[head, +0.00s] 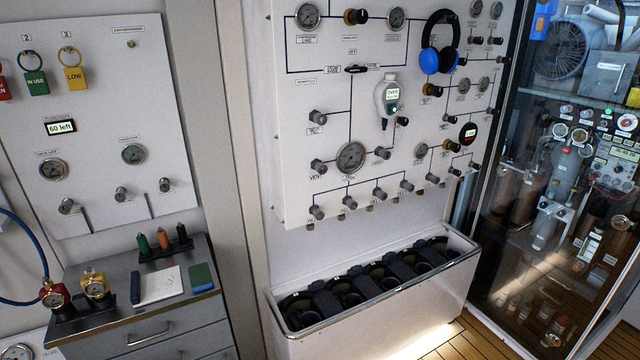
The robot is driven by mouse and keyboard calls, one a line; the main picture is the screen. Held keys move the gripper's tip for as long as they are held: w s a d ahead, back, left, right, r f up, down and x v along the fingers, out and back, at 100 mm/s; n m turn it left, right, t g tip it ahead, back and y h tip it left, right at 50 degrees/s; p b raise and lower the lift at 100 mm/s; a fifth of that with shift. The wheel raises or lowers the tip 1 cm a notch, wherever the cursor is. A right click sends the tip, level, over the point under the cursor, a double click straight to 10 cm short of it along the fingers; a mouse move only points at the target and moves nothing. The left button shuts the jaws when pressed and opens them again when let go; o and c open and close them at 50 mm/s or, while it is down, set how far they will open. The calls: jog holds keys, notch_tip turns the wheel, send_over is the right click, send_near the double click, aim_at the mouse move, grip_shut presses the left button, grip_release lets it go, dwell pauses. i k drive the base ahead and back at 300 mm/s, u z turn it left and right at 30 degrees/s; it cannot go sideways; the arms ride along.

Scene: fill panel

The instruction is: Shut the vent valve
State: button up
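The vent valve (318,166) is a dark grey knob at the lower left of the white fill panel (296,130), with a label reading VENT just below it. It lies left of a large round gauge (351,157). Another similar knob (317,117) sits above it. The picture does not show whether the valve is open or shut. My gripper is not in view.
A row of several knobs (349,202) runs along the panel's lower edge. Blue headphones (440,42) and a grey handheld device (386,97) are on the panel. A white trough (425,283) stands below. A steel cabinet (150,330) stands at lower left, a glass-fronted enclosure (560,180) at right.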

aim_at(321, 168)
jog(key=k, duration=1)
jog(key=z, duration=0.65)
jog(key=i, duration=1.9)
jog(key=u, duration=0.75)
jog(key=i, duration=0.35)
jog(key=u, duration=0.3)
